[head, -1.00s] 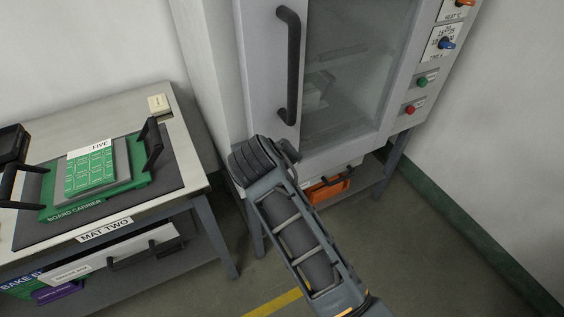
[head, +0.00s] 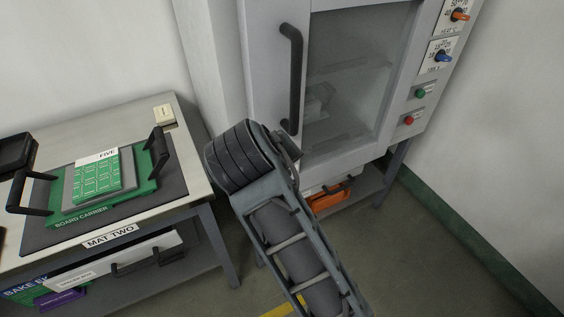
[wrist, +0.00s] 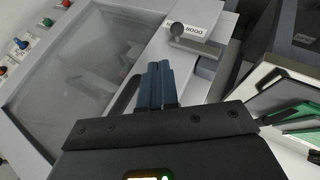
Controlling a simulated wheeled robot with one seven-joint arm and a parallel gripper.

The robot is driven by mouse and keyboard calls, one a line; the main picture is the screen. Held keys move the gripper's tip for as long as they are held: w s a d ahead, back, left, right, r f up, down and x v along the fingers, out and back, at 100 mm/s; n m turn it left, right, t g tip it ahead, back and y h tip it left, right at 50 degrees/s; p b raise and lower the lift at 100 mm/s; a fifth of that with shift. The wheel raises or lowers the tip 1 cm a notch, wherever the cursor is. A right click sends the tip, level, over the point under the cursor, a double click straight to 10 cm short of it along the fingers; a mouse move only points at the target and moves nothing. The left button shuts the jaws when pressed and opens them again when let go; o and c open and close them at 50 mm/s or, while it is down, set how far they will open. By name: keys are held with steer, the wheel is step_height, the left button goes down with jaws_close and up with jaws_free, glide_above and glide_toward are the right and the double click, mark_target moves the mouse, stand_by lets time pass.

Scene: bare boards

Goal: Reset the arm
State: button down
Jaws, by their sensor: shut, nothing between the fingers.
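My gripper (wrist: 160,88) shows in the wrist view with its two dark fingers together and nothing between them. Beyond it is the grey oven's glass door (wrist: 85,65), which also shows closed in the head view (head: 350,85). In the wrist view the fingertips overlap the door's right side, near its dark handle; I cannot tell how far apart they are. In the head view my arm rises from the lower right with its ribbed joint in front of the oven's lower left. The gripper itself is not visible there.
At left is a bench with a dark mat (head: 185,180) bearing a green board carrier (head: 145,187) with black handles and a green board (head: 97,178). An orange object (head: 327,200) sits below the oven. Open floor lies at the lower right.

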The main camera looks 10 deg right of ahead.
steer(key=s+d+f+t+y, duration=0.2)
steer(key=s+d+f, duration=0.4)
steer(key=s, duration=0.4)
steer(key=s+d+f+t+y, duration=0.1)
steer(key=s+d+f+y, duration=0.15)
steer(key=s+f, duration=0.6)
steer(key=s+d+r+m+t, duration=0.2)
steer(key=s+r, duration=0.6)
steer(key=s, duration=0.3)
steer(key=s+d+r+m+t, duration=0.2)
steer(key=s+r, duration=0.6)
steer(key=s, duration=0.3)
steer(key=shift+s+d+r+m+t, duration=0.2)
steer(key=shift+s+d+m+t, duration=0.1)
steer(key=shift+d+m, duration=0.1)
